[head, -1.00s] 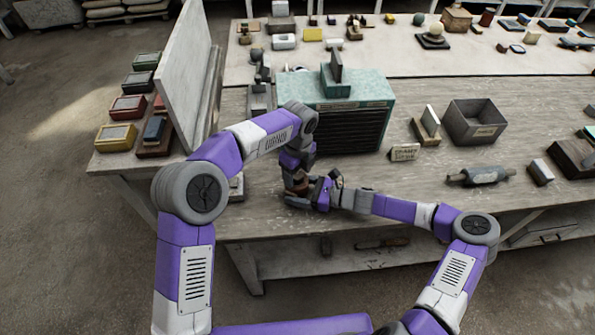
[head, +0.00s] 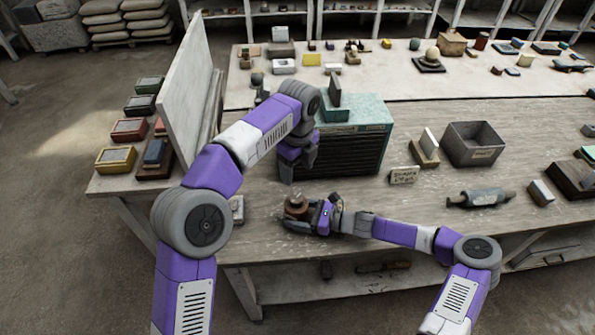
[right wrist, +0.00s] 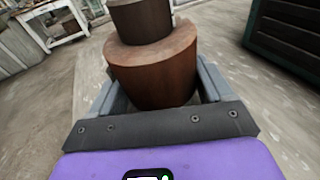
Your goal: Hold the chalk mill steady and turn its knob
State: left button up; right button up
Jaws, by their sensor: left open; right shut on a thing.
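The chalk mill (head: 295,208) is a small brown wooden thing standing near the table's front edge. In the right wrist view its reddish-brown body (right wrist: 155,68) is wide, with a narrower dark brown knob part (right wrist: 140,20) on top, cut off by the frame edge. My right gripper (head: 303,227) is shut on the mill's body, one finger on each side, and comes from the right. My left gripper (head: 288,177) is open and empty, pointing down above the mill and apart from it. Its fingertips are small in the head view.
A teal-topped cabinet with dark slatted front (head: 345,153) stands close behind the mill. A pale upright board (head: 188,85) is at left. The front right tabletop is mostly clear.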

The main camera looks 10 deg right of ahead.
jog(key=o, duration=1)
jog(key=shift+c, duration=0.2)
jog(key=shift+d, duration=0.1)
jog(key=shift+v, duration=3.45)
jog(key=v, duration=1.2)
